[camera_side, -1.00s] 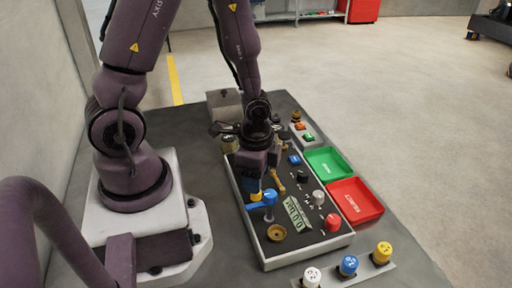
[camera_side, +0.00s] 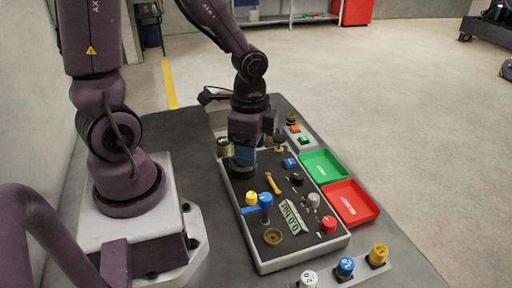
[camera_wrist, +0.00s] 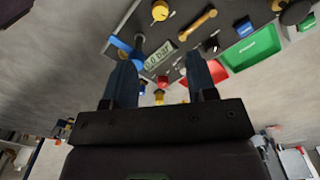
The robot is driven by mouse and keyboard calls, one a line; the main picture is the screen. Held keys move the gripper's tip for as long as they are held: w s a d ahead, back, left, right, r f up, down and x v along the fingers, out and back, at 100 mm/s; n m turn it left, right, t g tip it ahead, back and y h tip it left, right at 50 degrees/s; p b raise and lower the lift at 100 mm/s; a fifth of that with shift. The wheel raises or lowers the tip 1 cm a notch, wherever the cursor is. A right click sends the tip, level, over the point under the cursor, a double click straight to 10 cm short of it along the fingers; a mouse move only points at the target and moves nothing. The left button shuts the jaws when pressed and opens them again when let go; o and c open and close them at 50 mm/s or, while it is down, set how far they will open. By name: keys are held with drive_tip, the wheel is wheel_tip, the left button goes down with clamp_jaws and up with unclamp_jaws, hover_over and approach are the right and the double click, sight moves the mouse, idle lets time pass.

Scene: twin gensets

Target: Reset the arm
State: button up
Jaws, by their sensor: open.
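My gripper (camera_side: 246,150) hangs above the far left part of the control panel (camera_side: 262,262), pointing down and partly hiding what lies under it. In the wrist view my gripper (camera_wrist: 160,72) has its two blue-grey fingers apart with nothing held between them. The blue valve handle (camera_side: 258,207) and a yellow knob (camera_side: 251,198) stand on the panel in front of it, clear of the fingers. The display (camera_side: 292,216) reads about 0.0 bar.
A green tray (camera_side: 342,169) and a red tray (camera_side: 370,203) lie right of the panel. A red knob (camera_side: 329,225) and a brass lever (camera_side: 272,182) stand up from it. White, blue (camera_side: 345,267) and yellow knobs stand at the front.

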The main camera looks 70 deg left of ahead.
drive_tip(key=s+d+r+n+t, duration=0.1)
drive_tip(key=r+n+t, duration=0.1)
drive_tip(key=r, duration=0.6)
drive_tip(key=s+d+r+n+t, duration=0.1)
drive_tip(key=s+r+n+t, duration=0.1)
drive_tip(key=r+n, duration=0.3)
wheel_tip(320, 180, up, 4)
drive_tip(key=shift+s+r+t, duration=0.1)
drive_tip(key=shift+s+t, duration=0.2)
drive_tip(key=shift+t, duration=0.5)
